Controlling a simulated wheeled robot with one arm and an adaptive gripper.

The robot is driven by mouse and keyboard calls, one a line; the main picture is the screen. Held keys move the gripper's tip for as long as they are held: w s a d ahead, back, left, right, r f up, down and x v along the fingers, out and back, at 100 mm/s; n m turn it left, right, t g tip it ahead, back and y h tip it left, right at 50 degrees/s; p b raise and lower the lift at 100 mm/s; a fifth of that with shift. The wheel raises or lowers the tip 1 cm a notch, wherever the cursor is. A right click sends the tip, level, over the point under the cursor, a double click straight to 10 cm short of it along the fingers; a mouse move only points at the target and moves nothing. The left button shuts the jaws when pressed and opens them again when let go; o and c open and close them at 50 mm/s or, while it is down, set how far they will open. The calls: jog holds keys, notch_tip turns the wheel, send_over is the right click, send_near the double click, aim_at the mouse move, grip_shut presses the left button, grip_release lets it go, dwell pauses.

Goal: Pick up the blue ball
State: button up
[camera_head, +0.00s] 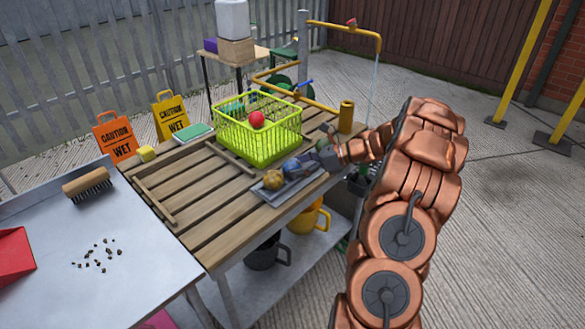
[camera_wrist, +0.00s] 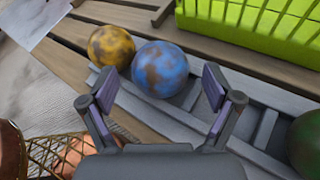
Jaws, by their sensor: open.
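The blue ball (camera_wrist: 160,69), with brown dirt patches, sits on a grey tray (camera_wrist: 186,124) in the wrist view. It touches or nearly touches a yellow-brown ball (camera_wrist: 111,46) on its left. In the head view the blue ball (camera_head: 291,166) is close to my gripper (camera_head: 318,160), on the slatted wooden table (camera_head: 190,225). In the wrist view my gripper (camera_wrist: 160,90) is open, with its two fingers apart and the ball just beyond and between them. Nothing is held.
A dark green ball (camera_wrist: 306,143) lies at the tray's right end. A lime basket (camera_head: 262,142) holding a red ball (camera_head: 257,119) stands behind the tray. A brown cylinder (camera_head: 346,117) stands at the far right corner. The table's front left is clear.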

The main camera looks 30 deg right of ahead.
jog(key=shift+c, duration=0.3)
jog(key=c, duration=0.9)
jog(key=shift+r, duration=0.15)
